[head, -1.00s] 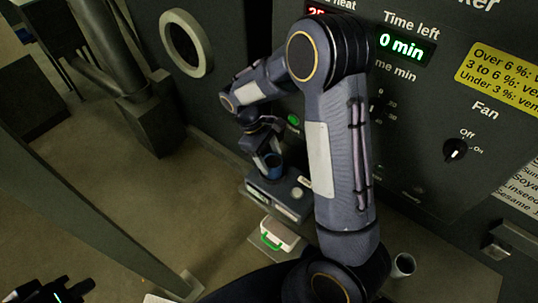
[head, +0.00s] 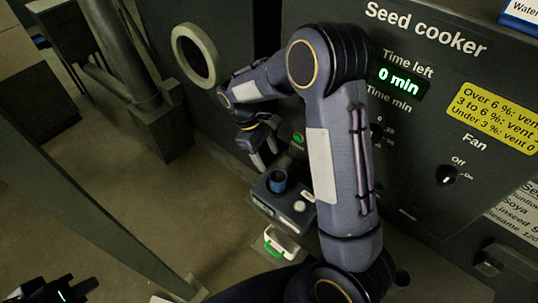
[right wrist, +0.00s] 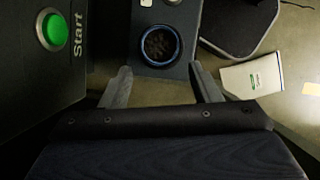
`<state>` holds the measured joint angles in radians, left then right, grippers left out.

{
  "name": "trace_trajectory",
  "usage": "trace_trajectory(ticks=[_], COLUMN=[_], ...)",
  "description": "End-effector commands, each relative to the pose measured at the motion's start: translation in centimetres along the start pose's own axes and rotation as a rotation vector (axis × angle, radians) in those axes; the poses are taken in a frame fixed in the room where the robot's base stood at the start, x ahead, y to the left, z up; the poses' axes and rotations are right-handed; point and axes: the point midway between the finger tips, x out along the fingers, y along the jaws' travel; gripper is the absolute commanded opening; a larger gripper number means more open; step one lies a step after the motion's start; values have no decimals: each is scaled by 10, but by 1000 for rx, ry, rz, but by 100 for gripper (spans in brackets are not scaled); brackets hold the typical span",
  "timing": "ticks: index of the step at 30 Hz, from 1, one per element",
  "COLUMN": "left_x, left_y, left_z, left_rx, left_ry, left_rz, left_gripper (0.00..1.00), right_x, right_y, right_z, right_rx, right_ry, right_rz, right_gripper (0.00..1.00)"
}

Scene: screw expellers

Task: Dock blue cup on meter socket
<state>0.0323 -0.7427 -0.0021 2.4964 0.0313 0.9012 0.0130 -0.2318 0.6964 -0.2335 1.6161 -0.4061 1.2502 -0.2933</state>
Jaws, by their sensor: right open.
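The blue cup (head: 277,181) stands upright on top of the dark meter (head: 293,215), towards its left end. In the right wrist view the cup (right wrist: 160,45) shows from above as a blue ring with dark, grainy contents, on the meter's grey top (right wrist: 150,70). My right gripper (head: 265,156) is open and empty, just above and behind the cup. In the right wrist view its fingers (right wrist: 159,70) are spread, with the cup beyond the tips. How deep the cup sits in the socket is hidden. My left gripper (head: 62,291) is at the lower left, far from the cup, its jaws unclear.
The seed cooker panel (head: 425,75) with its fan knob (head: 447,175) stands behind my right arm. The green Start button (right wrist: 52,30) is close to the left of my right gripper.

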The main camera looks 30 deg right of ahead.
Motion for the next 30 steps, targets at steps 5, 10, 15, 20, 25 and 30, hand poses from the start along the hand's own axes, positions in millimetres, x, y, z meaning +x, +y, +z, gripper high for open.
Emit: trace_trajectory(ticks=[5, 10, 15, 20, 25, 30], left_x=[-11, -8, -9, -9, -9, -9], left_y=[5, 4, 4, 4, 4, 4], left_z=[-5, -4, -4, -4, -4, -4], left_rx=[0, 0, 0, 0, 0, 0], left_ry=[0, 0, 0, 0, 0, 0], left_rz=[0, 0, 0, 0, 0, 0], left_gripper=[0, 0, 0, 0, 0, 0], right_x=[-17, -28, -38, -40, -40, -40], right_y=[0, 0, 0, 0, 0, 0], right_z=[1, -1, 0, 0, 0, 0], right_rx=[0, 1, 1, 0, 0, 0], right_ry=[1, 1, 1, 1, 0, 0], right_rz=[0, 0, 0, -1, 0, 0], right_gripper=[57, 57, 57, 57, 57, 57])
